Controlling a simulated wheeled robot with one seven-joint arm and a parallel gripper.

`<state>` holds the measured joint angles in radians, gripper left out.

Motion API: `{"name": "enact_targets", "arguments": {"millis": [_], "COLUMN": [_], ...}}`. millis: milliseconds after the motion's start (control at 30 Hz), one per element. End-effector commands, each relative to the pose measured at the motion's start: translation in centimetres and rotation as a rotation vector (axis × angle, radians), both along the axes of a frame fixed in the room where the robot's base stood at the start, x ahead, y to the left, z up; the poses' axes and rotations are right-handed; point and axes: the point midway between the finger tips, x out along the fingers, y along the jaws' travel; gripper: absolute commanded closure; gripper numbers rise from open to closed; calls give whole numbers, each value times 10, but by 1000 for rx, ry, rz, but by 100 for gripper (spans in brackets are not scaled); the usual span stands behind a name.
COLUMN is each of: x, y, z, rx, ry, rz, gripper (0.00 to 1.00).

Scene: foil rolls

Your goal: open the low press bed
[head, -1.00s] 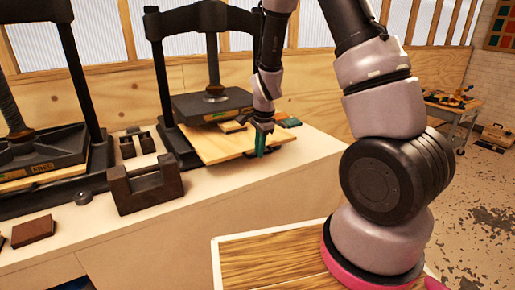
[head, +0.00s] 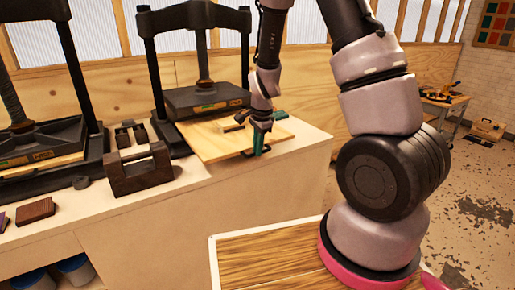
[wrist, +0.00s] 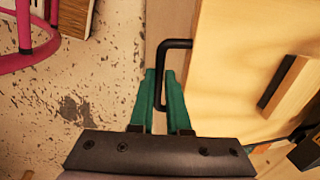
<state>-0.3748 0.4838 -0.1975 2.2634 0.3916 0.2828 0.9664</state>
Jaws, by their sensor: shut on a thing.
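The press bed (head: 212,143) is a pale wooden board standing out from under the dark plate (head: 205,100) of the right-hand press. It also shows at the right of the wrist view (wrist: 228,70). A black bar handle (wrist: 176,43) stands on its front edge. My gripper (head: 258,147) is at this front edge, with its green fingers (wrist: 160,78) shut on the handle. A wooden block with a dark side (wrist: 290,85) lies on the bed. Part of the handle is hidden between the fingers.
A second press (head: 40,145) stands at the left. A dark metal cradle (head: 138,170) sits on the bench between the presses, near the front.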

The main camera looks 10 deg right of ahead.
Motion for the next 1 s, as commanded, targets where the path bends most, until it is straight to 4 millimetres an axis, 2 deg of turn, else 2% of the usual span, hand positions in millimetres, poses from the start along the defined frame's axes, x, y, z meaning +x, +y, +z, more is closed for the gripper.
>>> {"name": "enact_targets", "arguments": {"millis": [33, 67, 100, 133, 400, 533, 1000], "x": [1, 1, 0, 0, 0, -1, -15], "y": [0, 0, 0, 0, 0, 0, -4], "z": [1, 1, 1, 1, 0, 8, 91], "rx": [1, 1, 1, 0, 0, -1, 2], "ry": [-2, -2, -2, -1, -1, -2, -4], "rz": [0, 0, 0, 0, 0, 2, 2], "gripper": [100, 74, 58, 55, 55, 55, 55]}}
